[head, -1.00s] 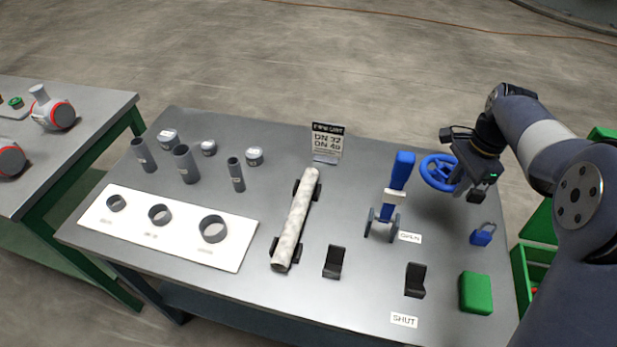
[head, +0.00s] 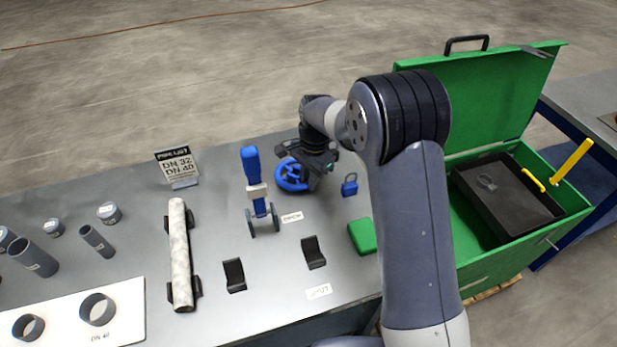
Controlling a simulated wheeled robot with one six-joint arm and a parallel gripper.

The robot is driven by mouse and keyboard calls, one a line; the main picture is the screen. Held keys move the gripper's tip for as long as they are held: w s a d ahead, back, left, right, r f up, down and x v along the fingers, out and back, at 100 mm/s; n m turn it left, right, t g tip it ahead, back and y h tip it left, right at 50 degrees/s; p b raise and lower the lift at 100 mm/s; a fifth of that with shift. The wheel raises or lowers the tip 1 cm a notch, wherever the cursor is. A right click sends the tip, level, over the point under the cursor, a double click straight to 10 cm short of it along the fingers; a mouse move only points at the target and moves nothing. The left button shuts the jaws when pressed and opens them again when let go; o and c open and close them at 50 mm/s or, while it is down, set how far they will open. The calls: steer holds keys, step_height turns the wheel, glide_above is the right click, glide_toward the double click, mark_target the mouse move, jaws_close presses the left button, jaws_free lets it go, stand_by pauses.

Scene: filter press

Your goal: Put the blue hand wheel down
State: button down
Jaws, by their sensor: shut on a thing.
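The blue hand wheel (head: 289,176) is at the back right of the grey table, just right of the blue-handled lever. My gripper (head: 312,170) is at its right side, shut on the wheel. The arm's wrist covers part of the wheel's right and upper rim. The wheel looks close to the table top, but I cannot tell whether it touches.
A lever with a blue handle (head: 251,165) stands left of the wheel. A blue padlock (head: 349,187) and a green block (head: 361,236) are to the right and front. An open green box (head: 470,262) holds a dark tray (head: 510,215). A sign (head: 177,164) stands further left.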

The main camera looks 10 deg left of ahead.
steer(key=shift+f, duration=0.1)
steer(key=c, duration=1.4)
jaws_free()
steer(key=shift+o, duration=0.2)
step_height(320, 180, up, 12)
steer(key=w+d, duration=0.1)
steer(key=shift+b, duration=0.3)
steer(key=f, duration=0.8)
steer(key=s+a+f, duration=0.1)
steer(key=f, duration=0.2)
steer(key=shift+f+p, duration=0.3)
steer(key=shift+f, duration=0.1)
step_height(320, 180, up, 3)
steer(key=shift+r, duration=0.75)
